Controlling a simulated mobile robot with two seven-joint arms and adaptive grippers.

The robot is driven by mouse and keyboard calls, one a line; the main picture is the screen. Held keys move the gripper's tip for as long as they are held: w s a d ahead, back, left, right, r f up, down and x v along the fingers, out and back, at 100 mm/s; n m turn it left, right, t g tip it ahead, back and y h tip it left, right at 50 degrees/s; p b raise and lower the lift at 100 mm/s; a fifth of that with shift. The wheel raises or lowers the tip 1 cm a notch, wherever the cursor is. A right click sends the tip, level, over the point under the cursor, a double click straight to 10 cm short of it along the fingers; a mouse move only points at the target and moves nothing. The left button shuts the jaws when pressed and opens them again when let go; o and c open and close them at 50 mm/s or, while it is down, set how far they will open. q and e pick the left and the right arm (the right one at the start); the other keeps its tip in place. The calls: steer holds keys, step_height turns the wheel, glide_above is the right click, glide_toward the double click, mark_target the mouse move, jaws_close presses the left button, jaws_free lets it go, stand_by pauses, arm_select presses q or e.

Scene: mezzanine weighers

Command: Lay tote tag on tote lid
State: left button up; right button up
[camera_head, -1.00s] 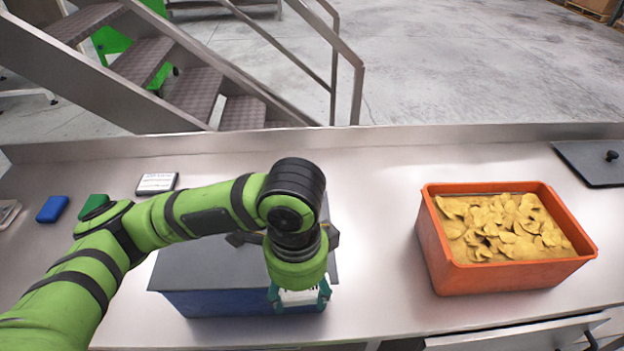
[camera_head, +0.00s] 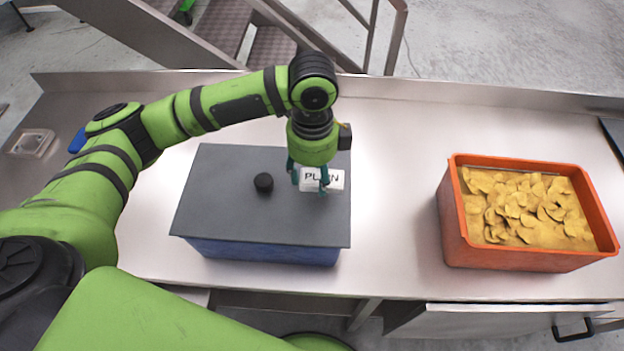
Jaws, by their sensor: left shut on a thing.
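The tote tag (camera_head: 334,181) is a small white card with dark lettering, partly hidden by my fingers. My left gripper (camera_head: 308,183) points down and is shut on the tag, over the right part of the tote lid. I cannot tell whether the tag touches the lid. My right gripper is not in view.
An orange crate (camera_head: 450,215) of yellow chips stands at the right of the steel counter (camera_head: 395,190), with clear counter between it and the tote. A small clear tray (camera_head: 33,143) and a partly hidden blue object (camera_head: 76,141) lie at the left. A raised edge runs along the back.

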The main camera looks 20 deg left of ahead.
mark_target(312, 177)
arm_select(q)
steer(key=shift+w+a+f, duration=0.1)
steer(key=shift+f, duration=0.15)
step_height(312, 177, down, 3)
steer(key=shift+f+p, duration=0.1)
steer(key=shift+p, duration=0.55)
steer(key=shift+f, duration=0.25)
steer(key=o, duration=1.4)
steer(key=shift+o, duration=0.2)
steer(key=shift+r, duration=0.55)
step_height(312, 177, up, 11)
steer(key=b, duration=0.2)
steer(key=shift+b, duration=0.35)
